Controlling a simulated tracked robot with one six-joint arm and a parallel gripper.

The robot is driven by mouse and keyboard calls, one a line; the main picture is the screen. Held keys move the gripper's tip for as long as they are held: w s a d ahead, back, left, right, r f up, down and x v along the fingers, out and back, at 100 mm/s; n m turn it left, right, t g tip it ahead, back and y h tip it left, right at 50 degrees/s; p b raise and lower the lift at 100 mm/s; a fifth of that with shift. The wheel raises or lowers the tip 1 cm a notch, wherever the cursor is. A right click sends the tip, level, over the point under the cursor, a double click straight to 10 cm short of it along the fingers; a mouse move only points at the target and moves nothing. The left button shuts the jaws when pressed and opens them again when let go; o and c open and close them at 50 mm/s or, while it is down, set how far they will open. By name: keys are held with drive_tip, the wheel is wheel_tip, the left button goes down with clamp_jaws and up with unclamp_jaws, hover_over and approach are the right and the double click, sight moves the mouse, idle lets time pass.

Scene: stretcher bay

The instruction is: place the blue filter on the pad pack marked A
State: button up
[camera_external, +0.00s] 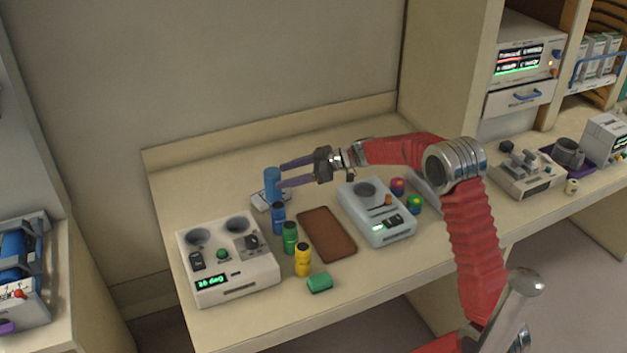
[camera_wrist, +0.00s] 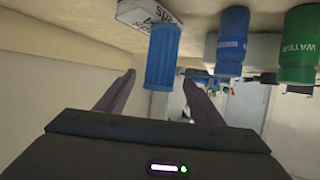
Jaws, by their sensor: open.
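The blue filter (camera_external: 272,180) is a ribbed blue cylinder standing upright at the back left of the counter. Its lower end appears to rest on the white pad pack (camera_external: 262,204); the wrist view, which is inverted, also shows the filter (camera_wrist: 162,58) against the printed pad pack (camera_wrist: 135,14). The pack's marking is only partly readable there. My gripper (camera_external: 281,174) is open, its two dark fingers pointing left at the filter. In the wrist view the filter appears between the fingertips (camera_wrist: 160,77), with a gap on each side. I see no finger touching it.
Blue (camera_external: 278,217), green (camera_external: 290,238) and yellow (camera_external: 303,259) bottles stand in front of the pack. A grey device (camera_external: 228,275) is at the left, a brown mat (camera_external: 327,234) in the middle. A pale blue device (camera_external: 375,212) stands right of it.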

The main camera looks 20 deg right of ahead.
drive_tip(key=v, duration=0.6)
drive_tip(key=shift+d, duration=0.2)
drive_tip(key=shift+s+r, duration=0.1)
idle(0.3)
drive_tip(key=s+d+r+m+g+h, duration=0.1)
drive_tip(key=s+r+m+h, duration=0.1)
drive_tip(key=s, duration=0.9)
drive_tip(key=s+d+r+m+g+h, duration=0.1)
drive_tip(key=s+r+m+g+h, duration=0.15)
drive_tip(key=s, duration=0.85)
drive_tip(key=s+d+f+m+t+h, duration=0.1)
drive_tip(key=s+d+m+h, duration=0.2)
drive_tip(key=s, duration=0.7)
drive_tip(key=s+d+f+m+t+h, duration=0.1)
drive_tip(key=s+d+m+h, duration=0.3)
drive_tip(key=s+d, duration=0.4)
drive_tip(key=shift+s+d+m, duration=0.25)
drive_tip(key=shift+s+m, duration=0.1)
drive_tip(key=shift+s, duration=0.55)
drive_tip(key=shift+o, duration=0.5)
drive_tip(key=shift+w+t, duration=0.15)
drive_tip(key=shift+t, duration=0.1)
